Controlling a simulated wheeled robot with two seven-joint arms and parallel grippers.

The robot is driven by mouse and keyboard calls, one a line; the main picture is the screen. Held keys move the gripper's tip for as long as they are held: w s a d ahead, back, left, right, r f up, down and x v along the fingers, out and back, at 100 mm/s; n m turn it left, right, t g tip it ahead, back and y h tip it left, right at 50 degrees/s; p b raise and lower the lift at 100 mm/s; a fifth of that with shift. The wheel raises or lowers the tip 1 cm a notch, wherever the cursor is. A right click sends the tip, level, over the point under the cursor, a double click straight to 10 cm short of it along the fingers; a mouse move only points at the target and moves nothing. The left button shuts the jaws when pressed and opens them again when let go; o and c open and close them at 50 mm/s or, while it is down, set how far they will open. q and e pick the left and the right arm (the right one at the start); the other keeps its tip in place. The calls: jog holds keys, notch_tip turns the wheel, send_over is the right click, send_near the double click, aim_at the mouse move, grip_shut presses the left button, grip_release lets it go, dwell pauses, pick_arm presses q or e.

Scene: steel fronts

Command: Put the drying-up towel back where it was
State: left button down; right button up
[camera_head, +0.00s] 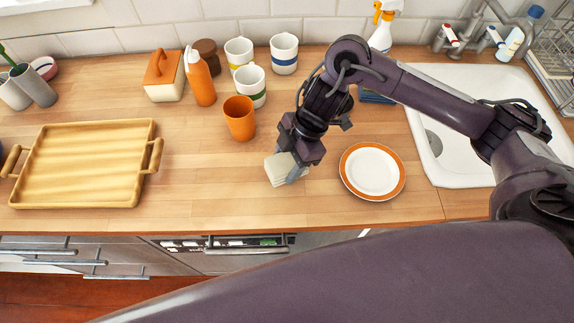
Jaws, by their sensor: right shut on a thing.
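My right gripper (291,167) reaches in from the right over the wooden counter (225,190), between the orange cup and the orange-rimmed plate. It is shut on a small, cream-white folded thing that looks like the drying-up towel (278,171). The jaws cover part of the towel. I cannot tell whether the towel touches the counter or is held just above it. My left gripper is not in view.
An orange-rimmed plate (372,171) lies to the right, before the sink (457,172). An orange cup (240,118), several mugs and an orange bottle (199,78) stand behind. A wooden tray (86,124) lies left. The counter between tray and gripper is clear.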

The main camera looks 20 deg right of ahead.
notch_tip(320, 180, down, 2)
jog(key=shift+f, duration=0.15)
jog(key=shift+f, duration=0.2)
jog(key=o, duration=0.9)
jog(key=p+v, duration=0.1)
jog(key=v, duration=1.1)
jog(key=shift+r, duration=0.25)
